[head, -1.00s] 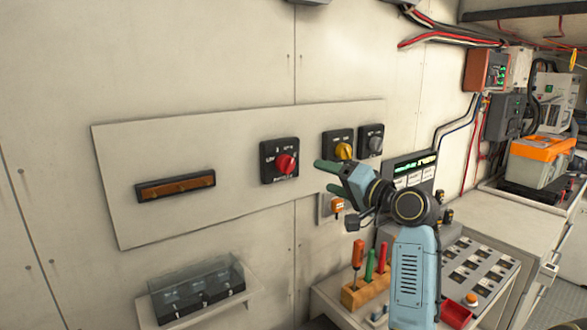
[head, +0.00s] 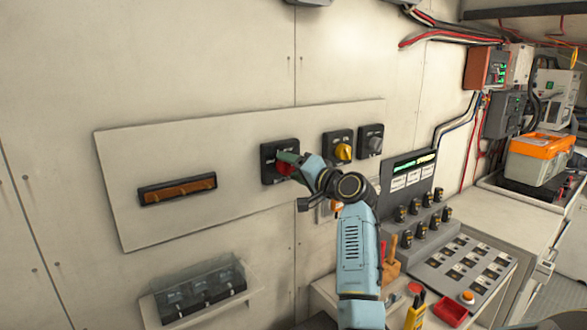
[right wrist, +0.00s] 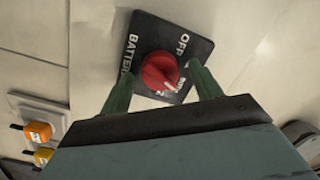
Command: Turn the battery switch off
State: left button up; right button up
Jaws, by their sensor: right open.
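The battery switch is a red round knob (right wrist: 158,72) on a black square plate (right wrist: 193,45) in the right wrist view. The plate's lettering includes "OFF" and "BATTE…". In the head view the switch plate (head: 268,158) is on the white wall panel, and its red knob (head: 284,170) is partly covered by my right gripper. My right gripper (right wrist: 161,70) is open, with one green finger on each side of the knob. I cannot tell whether the fingers touch it. My left gripper is not in view.
A yellow-knob switch (head: 343,152) and a grey-knob switch (head: 374,145) are close to the right. An amber strip (head: 177,189) is at the left of the panel. Below are a console (head: 468,270) and a shelf with a clear-lidded box (head: 200,290).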

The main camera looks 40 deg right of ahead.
jog(key=shift+c, duration=0.3)
jog(key=c, duration=0.9)
